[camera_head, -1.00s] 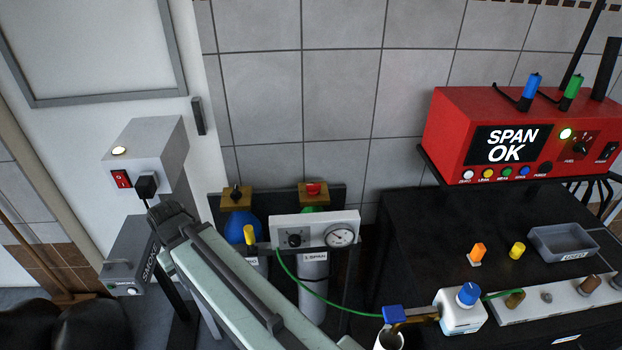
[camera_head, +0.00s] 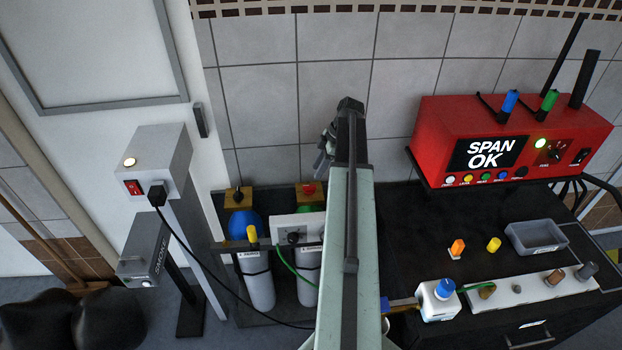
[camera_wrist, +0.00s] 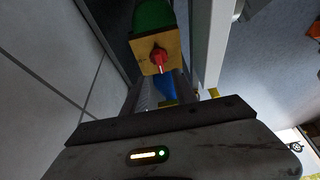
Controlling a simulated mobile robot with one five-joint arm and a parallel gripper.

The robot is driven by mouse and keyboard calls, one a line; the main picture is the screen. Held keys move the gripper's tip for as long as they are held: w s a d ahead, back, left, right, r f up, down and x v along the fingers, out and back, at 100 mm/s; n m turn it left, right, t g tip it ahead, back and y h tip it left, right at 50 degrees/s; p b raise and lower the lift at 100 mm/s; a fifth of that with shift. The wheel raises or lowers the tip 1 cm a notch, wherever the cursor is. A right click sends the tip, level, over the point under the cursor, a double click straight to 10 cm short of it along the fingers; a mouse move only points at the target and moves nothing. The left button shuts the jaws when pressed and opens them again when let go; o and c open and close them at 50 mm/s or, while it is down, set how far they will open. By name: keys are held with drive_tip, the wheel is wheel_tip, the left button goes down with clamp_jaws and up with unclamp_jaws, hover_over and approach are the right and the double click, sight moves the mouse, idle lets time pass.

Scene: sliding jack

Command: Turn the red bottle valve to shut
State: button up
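The red valve (camera_head: 308,189) sits on the tan block (camera_head: 304,199) atop the green-topped bottle, the right one of two at the back wall. In the wrist view the red valve knob (camera_wrist: 159,57) shows on its tan block (camera_wrist: 148,44), with the green bottle part (camera_wrist: 152,14) beside it. My gripper (camera_head: 325,150) hangs at the arm's far end, above and a little right of the valve in the head view. It appears apart from the valve.
The blue bottle (camera_head: 245,225) with a black valve stands to the left. The white regulator panel (camera_head: 296,226) is partly hidden by my arm. The black bench (camera_head: 400,225) with the red analyser (camera_head: 520,125) is right.

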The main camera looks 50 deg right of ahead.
sight(310, 185)
drive_tip(key=b+x, duration=0.6)
drive_tip(key=x, duration=0.1)
drive_tip(key=shift+f+b, duration=0.25)
drive_tip(key=shift+b, duration=0.1)
drive_tip(key=shift+w+a+f+b, duration=0.1)
drive_tip(key=shift+a+f+b, duration=0.1)
drive_tip(key=shift+f+b, duration=0.1)
drive_tip(key=shift+r, duration=0.1)
